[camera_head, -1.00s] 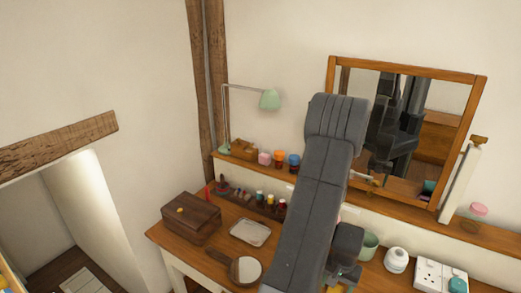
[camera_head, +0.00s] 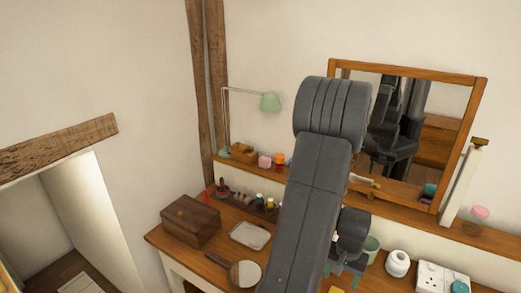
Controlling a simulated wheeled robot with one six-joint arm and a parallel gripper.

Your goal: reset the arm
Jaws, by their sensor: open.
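My grey arm (camera_head: 318,185) rises through the middle of the view, in front of the wooden dressing table (camera_head: 190,255). My gripper (camera_head: 346,272) shows partly at the lower middle, right of the arm link and below the dark wrist. It is open, and I see nothing held in it. Its fingertips are small and partly hidden, so I cannot tell how close they are to the tabletop.
A wooden box (camera_head: 191,220), a metal tray (camera_head: 250,235) and a round hand mirror (camera_head: 245,273) lie left of the arm. A green cup (camera_head: 371,249), a white jar (camera_head: 398,263) and a socket block (camera_head: 440,277) stand right. A framed mirror (camera_head: 478,105) and lamp (camera_head: 270,102) stand behind.

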